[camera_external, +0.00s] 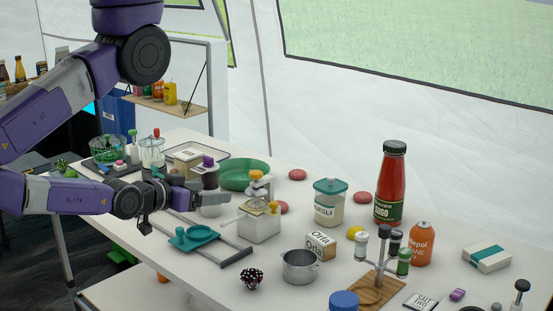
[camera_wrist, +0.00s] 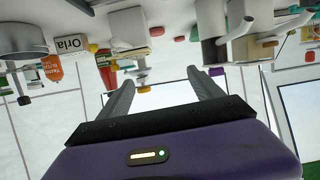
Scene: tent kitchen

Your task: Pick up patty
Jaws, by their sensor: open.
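Three reddish-brown round patties lie on the white table in the external view. One patty (camera_external: 297,174) is at the back, one (camera_external: 362,197) is beside the ketchup bottle, and one (camera_external: 281,207) is partly hidden behind a white grinder-like device. My gripper (camera_external: 222,196) is above the table to the left of all three, apart from them, with its fingers pointing right. In the wrist view, which looks upside down, my gripper (camera_wrist: 163,84) is open with nothing between its fingers. A small reddish shape (camera_wrist: 155,31) shows beyond the fingers and may be a patty.
The white device (camera_external: 259,225) stands just right of my gripper. A green bowl (camera_external: 245,174) is behind it, and a teal item on a dark-handled rack (camera_external: 193,238) is below. A jar (camera_external: 329,203), Orla box (camera_external: 320,245), pot (camera_external: 299,266) and tall ketchup bottle (camera_external: 391,185) crowd the right.

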